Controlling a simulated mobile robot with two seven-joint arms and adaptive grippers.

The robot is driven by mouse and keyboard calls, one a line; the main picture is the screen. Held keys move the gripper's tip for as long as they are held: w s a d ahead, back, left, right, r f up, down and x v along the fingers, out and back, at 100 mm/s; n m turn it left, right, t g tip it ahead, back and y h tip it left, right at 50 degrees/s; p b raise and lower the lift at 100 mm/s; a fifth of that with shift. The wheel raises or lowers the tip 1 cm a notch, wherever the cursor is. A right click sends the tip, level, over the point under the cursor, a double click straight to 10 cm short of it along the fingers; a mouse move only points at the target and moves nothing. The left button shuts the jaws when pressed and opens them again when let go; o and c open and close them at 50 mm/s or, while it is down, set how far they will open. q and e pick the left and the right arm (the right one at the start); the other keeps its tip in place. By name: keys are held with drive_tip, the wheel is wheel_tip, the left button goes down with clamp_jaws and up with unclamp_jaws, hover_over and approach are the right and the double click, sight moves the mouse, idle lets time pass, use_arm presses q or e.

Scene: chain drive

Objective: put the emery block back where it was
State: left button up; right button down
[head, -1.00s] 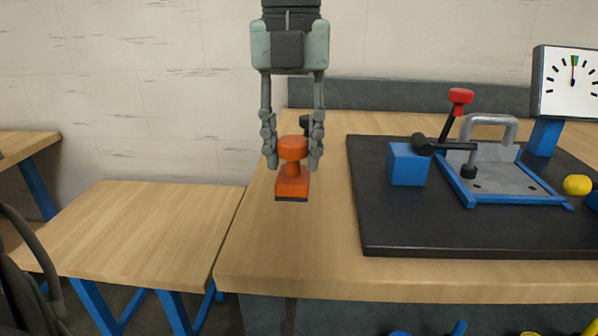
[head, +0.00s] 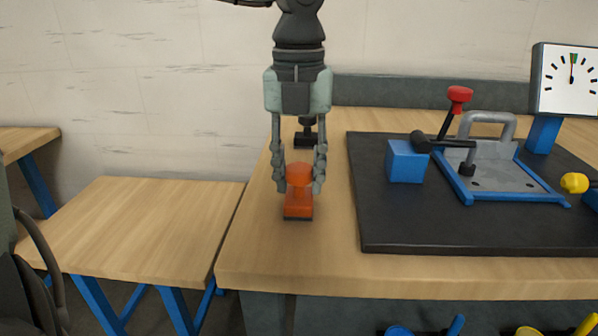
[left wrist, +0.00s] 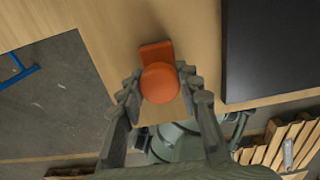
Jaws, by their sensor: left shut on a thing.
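The emery block (head: 298,207) is orange with a round knob on top and a dark underside. My left gripper (head: 299,182) points down and is shut on its knob, at the left part of the wooden bench. The block is upright, at or just above the bench top; I cannot tell whether it touches. In the left wrist view the orange block (left wrist: 155,52) sits between the fingertips (left wrist: 160,88), over bare wood left of the black mat. My right gripper is not in view.
The black mat (head: 400,235) holds a blue block (head: 406,162), a grey clamp fixture with a red-knobbed lever (head: 459,95) and a yellow knob (head: 573,183). A dial gauge (head: 567,80) stands behind. A small black object (head: 306,136) stands behind my gripper. A lower table (head: 130,225) is left.

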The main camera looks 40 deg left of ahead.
sight(299, 168)
use_arm(q)
drive_tip(key=o, duration=0.7)
drive_tip(key=shift+f, duration=0.1)
drive_tip(key=o, duration=0.4)
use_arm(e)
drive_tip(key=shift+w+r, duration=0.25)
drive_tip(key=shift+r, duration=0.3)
use_arm(q)
drive_tip(key=shift+r, duration=0.25)
wheel_tip(299, 168, up, 12)
drive_tip(key=shift+f, duration=0.1)
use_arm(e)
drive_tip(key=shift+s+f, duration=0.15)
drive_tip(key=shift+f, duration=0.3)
